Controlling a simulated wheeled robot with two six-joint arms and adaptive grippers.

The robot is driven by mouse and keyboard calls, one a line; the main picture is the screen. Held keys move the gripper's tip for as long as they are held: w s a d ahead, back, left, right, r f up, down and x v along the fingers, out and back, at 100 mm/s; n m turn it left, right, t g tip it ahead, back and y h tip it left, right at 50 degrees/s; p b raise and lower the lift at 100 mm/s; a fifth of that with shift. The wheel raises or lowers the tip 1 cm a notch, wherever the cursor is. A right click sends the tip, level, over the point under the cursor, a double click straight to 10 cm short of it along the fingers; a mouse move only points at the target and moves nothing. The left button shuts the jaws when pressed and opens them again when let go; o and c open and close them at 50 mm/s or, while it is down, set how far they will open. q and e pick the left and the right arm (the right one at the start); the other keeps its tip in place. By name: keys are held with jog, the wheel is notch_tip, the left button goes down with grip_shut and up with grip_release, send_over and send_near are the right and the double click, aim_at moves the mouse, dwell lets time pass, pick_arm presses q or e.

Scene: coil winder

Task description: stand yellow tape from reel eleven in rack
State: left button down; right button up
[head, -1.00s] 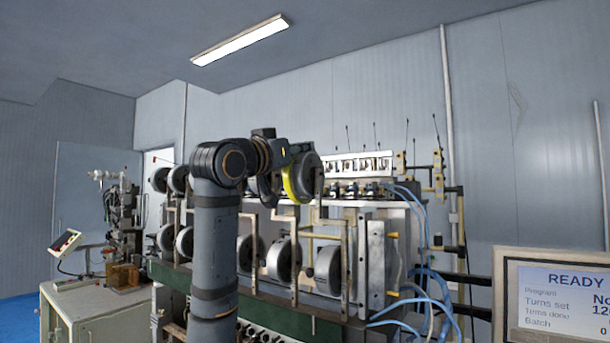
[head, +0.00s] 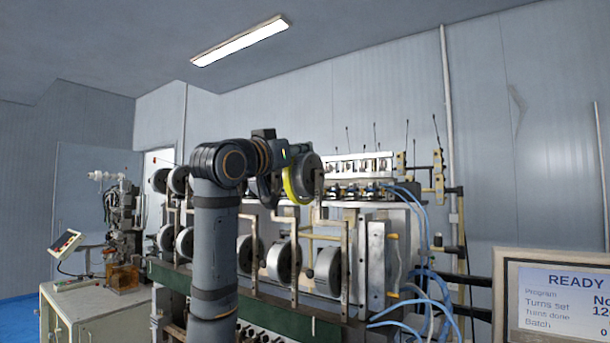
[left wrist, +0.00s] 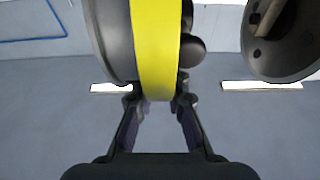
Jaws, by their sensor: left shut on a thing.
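The yellow tape (head: 291,184) is a bright ring beside a grey reel (head: 309,172) at the upper front of the winder. In the left wrist view the yellow tape (left wrist: 156,50) stands edge-on between the fingers, close against a dark grey disc (left wrist: 112,40). My left gripper (left wrist: 158,99) is shut on the tape from its side. In the head view the wrist and reel partly hide the fingers. I cannot tell whether the tape still sits on the reel's spindle. My right gripper is out of view. I cannot make out the rack.
The coil winder carries several grey reels (head: 283,260) on upright brackets, close around my arm. Blue hoses (head: 425,250) hang at its right. A READY screen (head: 560,295) stands at the lower right. Another reel (left wrist: 285,40) is near the gripper's right. Space above the machine is clear.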

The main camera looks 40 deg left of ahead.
pick_arm(q)
jog(key=shift+r, duration=0.15)
dwell(0.3)
jog(key=shift+a, duration=0.6)
jog(key=shift+s+a+b, duration=0.15)
jog(key=shift+a, duration=0.8)
jog(key=shift+s+a+b, duration=0.15)
jog(key=shift+a, duration=0.75)
jog(key=shift+d, duration=0.1)
jog(key=r+b+v, duration=0.1)
jog(key=r+v, duration=0.1)
jog(key=v, duration=0.7)
jog(key=s+r+b+v, duration=0.1)
jog(key=r+b+v, duration=0.1)
jog(key=v, duration=0.8)
jog(key=shift+s+r, duration=0.25)
jog(key=shift+s, duration=0.05)
jog(key=shift+w+d, duration=0.1)
